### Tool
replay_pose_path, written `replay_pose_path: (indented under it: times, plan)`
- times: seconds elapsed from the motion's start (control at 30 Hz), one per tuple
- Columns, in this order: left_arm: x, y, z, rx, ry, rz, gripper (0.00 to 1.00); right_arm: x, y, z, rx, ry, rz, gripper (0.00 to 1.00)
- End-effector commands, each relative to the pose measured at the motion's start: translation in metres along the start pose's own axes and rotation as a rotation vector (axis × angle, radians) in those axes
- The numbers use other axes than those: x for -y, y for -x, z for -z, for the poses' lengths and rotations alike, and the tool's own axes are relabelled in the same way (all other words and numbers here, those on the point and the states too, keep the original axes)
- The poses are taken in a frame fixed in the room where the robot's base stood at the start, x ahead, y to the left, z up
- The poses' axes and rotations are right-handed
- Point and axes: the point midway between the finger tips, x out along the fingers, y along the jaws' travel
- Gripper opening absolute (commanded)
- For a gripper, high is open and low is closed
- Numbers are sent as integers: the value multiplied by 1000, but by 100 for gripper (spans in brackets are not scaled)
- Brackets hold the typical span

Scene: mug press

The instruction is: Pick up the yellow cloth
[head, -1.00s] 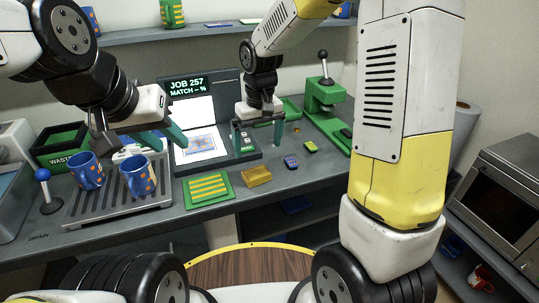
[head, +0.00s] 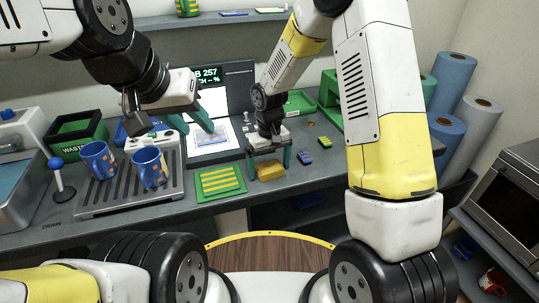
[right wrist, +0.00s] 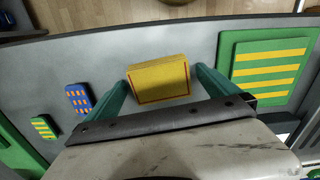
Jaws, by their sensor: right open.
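The yellow cloth (head: 270,171) is a small folded block lying on the grey counter, right of a green mat with yellow stripes. In the right wrist view the cloth (right wrist: 158,78) lies between the two green fingers, with a little room at each side. My right gripper (head: 269,166) is open and reaches down around it, one finger on either side. My left gripper (head: 185,128) is above the counter near the mugs, with its green fingers apart and nothing seen between them.
The striped green mat (head: 221,182) is just left of the cloth. Two blue mugs with orange dots (head: 151,167) stand on the grated tray (head: 110,200). Small blue (head: 304,157) and green (head: 325,143) patterned blocks lie to the right. The counter's front edge is close.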

Motion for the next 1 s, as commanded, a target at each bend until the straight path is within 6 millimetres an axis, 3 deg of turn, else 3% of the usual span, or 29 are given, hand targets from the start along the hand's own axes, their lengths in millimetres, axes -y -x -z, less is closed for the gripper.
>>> replay_pose_path:
  times: [0.2,0.5,0.8,1.0]
  plan:
    - [0,0,0,0,0,0,36,0,0,0,-1,0,0,98]
    - [0,0,0,0,0,0,36,0,0,0,-1,0,0,39]
    - [0,0,0,0,0,0,36,0,2,0,-2,0,0,37]
    - [0,0,0,0,0,0,36,0,17,1,-4,-1,0,37]
